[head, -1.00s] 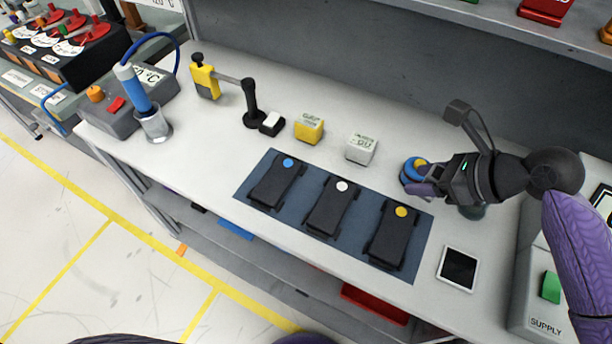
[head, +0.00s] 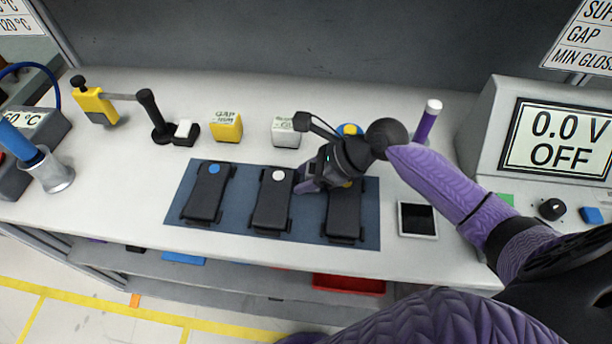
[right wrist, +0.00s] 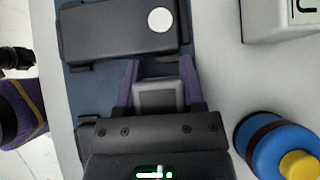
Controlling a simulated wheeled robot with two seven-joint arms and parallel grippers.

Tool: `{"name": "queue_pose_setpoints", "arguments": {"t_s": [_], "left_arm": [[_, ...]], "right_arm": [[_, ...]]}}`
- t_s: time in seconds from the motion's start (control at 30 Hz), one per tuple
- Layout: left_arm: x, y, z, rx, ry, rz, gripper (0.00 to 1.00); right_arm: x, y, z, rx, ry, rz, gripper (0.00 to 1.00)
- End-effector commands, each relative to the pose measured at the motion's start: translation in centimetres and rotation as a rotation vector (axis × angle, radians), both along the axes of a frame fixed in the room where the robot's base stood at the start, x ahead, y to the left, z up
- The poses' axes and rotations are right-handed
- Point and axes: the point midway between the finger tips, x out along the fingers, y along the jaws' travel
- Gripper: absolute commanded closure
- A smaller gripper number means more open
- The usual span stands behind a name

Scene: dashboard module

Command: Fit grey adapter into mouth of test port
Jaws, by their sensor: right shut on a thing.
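My right gripper (head: 304,184) is over the blue mat, between the middle and right black modules. In the right wrist view its purple fingers (right wrist: 160,85) are shut on a small grey block (right wrist: 159,97), which appears to be the grey adapter. The head view hides that block behind the gripper. The middle black module (head: 272,203), with a white dot, lies just beyond the fingertips in the right wrist view (right wrist: 110,30). The right black module (head: 346,212) is partly covered by my gripper. I cannot tell which part is the test port. My left gripper does not show.
The left black module (head: 206,192) has a blue dot. A blue and yellow object (right wrist: 275,145) stands close to my right wrist. Yellow (head: 226,127) and white (head: 286,134) blocks stand behind the mat (head: 235,222). A dark-screened tablet (head: 417,219) and supply unit (head: 480,125) are right.

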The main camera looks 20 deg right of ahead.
Motion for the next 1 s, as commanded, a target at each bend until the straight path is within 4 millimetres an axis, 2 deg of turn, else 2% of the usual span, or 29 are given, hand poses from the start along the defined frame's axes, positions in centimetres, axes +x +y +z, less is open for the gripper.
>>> {"name": "queue_pose_setpoints", "arguments": {"t_s": [0.13, 0.17, 0.3, 0.57, 0.63, 1.0], "left_arm": [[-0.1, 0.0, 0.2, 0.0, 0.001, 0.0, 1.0], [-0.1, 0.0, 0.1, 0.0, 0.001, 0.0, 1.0], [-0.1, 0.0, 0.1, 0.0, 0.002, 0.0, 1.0], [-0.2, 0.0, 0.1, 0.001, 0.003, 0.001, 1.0], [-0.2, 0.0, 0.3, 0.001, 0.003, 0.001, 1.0], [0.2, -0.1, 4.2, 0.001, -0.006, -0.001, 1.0]], "right_arm": [[0.0, 0.0, -0.1, 0.001, -0.001, 0.0, 1.0], [0.0, 0.0, -0.1, 0.0, -0.001, 0.001, 0.43], [0.0, 0.0, -0.1, 0.0, -0.001, 0.001, 0.14], [0.0, 0.0, -0.1, 0.0, -0.001, 0.001, 0.14], [-0.1, -0.2, 0.4, -0.001, 0.0, -0.001, 0.14], [-3.6, -5.9, 7.4, -0.004, 0.001, 0.001, 0.14]]}}
